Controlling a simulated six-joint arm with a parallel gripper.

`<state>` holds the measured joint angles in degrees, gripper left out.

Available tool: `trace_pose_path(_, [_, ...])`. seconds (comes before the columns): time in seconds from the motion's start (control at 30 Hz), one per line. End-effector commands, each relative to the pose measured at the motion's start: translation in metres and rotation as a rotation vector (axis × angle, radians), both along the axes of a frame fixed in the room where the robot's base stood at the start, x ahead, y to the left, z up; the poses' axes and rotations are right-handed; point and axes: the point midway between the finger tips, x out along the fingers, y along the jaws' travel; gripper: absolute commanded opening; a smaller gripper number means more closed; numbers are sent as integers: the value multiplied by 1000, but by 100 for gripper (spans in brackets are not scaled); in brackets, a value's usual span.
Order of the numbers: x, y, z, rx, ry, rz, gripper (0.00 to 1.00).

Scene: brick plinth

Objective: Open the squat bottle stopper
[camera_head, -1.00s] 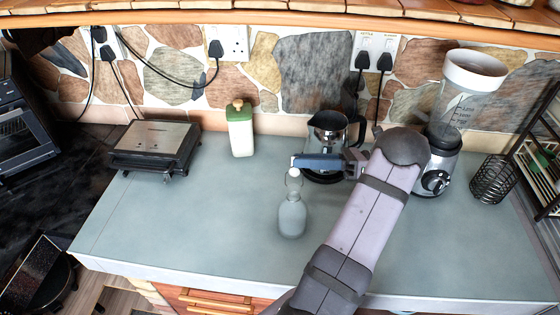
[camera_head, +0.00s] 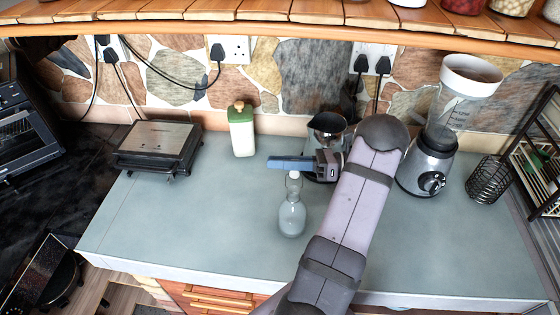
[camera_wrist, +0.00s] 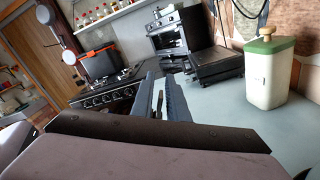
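A clear squat glass bottle (camera_head: 291,216) stands upright on the grey counter in the head view. Its pale stopper (camera_head: 293,175) sits at the top of the neck. My gripper (camera_head: 270,163) points left, with its blue-grey fingers just above and behind the stopper in the picture. Whether they touch it cannot be told. The wrist view shows the fingers (camera_wrist: 163,90) with a narrow gap and nothing visible held between them. The bottle does not show in the wrist view.
A cream container (camera_head: 241,134) with a green top stands back left; it also shows in the wrist view (camera_wrist: 270,75). A grill (camera_head: 157,146) is at left. A glass jug (camera_head: 326,132) and a blender (camera_head: 428,165) stand behind and right. The front left counter is clear.

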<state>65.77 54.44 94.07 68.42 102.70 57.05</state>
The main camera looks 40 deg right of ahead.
Motion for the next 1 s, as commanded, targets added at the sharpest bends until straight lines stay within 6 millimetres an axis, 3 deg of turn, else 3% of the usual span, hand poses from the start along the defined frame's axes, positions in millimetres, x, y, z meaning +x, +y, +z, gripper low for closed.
trace_pose_path(0.97, [-9,7,9,-164,-189,0,0])
trace_pose_path(1.0, [-9,7,9,-164,-189,0,10])
